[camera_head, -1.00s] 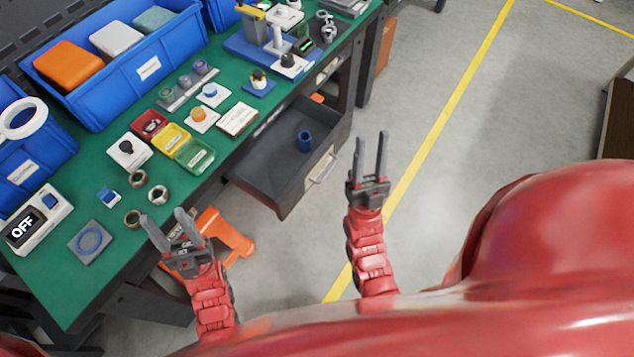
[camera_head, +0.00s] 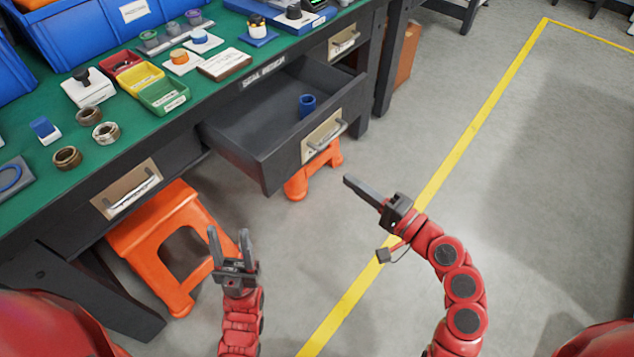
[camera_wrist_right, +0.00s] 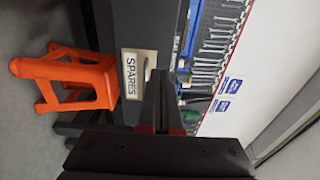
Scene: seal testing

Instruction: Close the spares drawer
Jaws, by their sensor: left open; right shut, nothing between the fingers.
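The spares drawer (camera_head: 240,150) is pulled out from under the green-topped bench, and a blue cup-like part (camera_head: 307,105) lies inside it. Its front has a label plate and a grey bar handle (camera_head: 328,142). In the right wrist view its front shows a SPARES label (camera_wrist_right: 131,76), turned sideways, beyond the fingers. My right gripper (camera_head: 364,190) is shut and empty, in front of and a little below the drawer front, apart from it. It also shows in the right wrist view (camera_wrist_right: 163,100). My left gripper (camera_head: 229,240) is open and empty, below the drawer near an orange stool.
An orange stool (camera_head: 165,230) stands under the bench at left; another (camera_head: 312,172) is behind the drawer front. Other closed drawers (camera_head: 127,188) flank the spares drawer. The bench top (camera_head: 125,120) holds bins and small parts. Grey floor at right is clear.

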